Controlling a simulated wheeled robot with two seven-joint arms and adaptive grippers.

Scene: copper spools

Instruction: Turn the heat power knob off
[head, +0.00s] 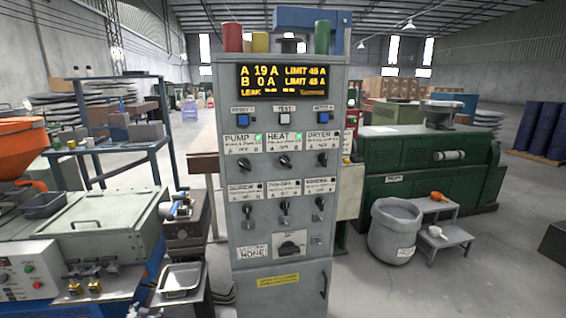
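The grey control cabinet (286,185) stands upright in the middle of the head view, facing me. The heat knob (284,162) is black and sits in the middle of the upper knob row, under the white HEAT label (278,138). A small green lamp (299,135) is lit at that label. The knob's pointer looks turned off vertical, but its exact position is too small to tell. The display (285,79) reads A 19 A and B 0 A, each with LIMIT 45 A. Neither of my grippers is clearly in view.
The pump knob (243,165) and dryer knob (323,159) flank the heat knob closely. A lower row of switches and a larger black rotary switch (289,248) sit below. A metal tray (181,278) is at the left; a grey bin (396,230) and step stool (443,237) are at the right.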

